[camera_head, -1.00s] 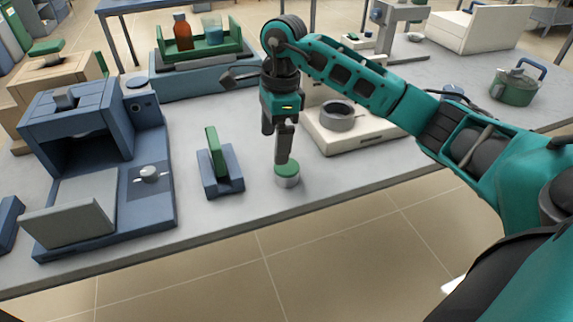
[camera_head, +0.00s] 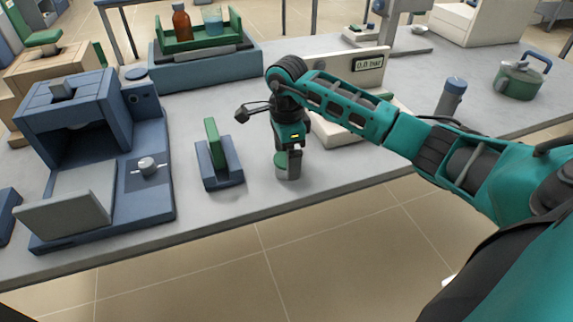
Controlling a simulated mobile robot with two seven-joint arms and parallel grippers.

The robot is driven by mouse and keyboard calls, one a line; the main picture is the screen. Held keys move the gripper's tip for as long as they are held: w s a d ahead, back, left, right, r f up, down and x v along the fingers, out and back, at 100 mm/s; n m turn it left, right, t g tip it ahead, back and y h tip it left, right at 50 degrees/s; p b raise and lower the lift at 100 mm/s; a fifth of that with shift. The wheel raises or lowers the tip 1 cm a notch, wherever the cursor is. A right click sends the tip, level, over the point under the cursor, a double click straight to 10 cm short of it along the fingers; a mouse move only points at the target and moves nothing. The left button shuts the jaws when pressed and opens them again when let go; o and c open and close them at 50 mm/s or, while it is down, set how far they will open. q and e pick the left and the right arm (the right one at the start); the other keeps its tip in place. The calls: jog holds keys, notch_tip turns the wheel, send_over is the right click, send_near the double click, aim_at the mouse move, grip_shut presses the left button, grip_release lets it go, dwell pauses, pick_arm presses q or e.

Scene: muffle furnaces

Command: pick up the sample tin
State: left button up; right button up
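The small round tin with a green lid and a silver body (camera_head: 280,170) stands upright on the grey bench near its front edge. My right gripper (camera_head: 288,160) points down at it, low to the bench. One grey finger covers the right part of the tin, and the other finger is hidden. I cannot tell whether the fingers touch or grip the tin. My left gripper is out of view.
A blue holder with an upright green plate (camera_head: 221,172) stands just left of the tin. A blue furnace with its door down (camera_head: 75,200) is further left. A white gauge unit (camera_head: 345,70) is behind my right arm. A green pot (camera_head: 520,83) stands far right.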

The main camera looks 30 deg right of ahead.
jog(key=shift+f, duration=0.85)
jog(key=shift+c, duration=0.2)
jog(key=c, duration=1.1)
jog(key=shift+r, duration=0.15)
jog(key=shift+c, duration=0.2)
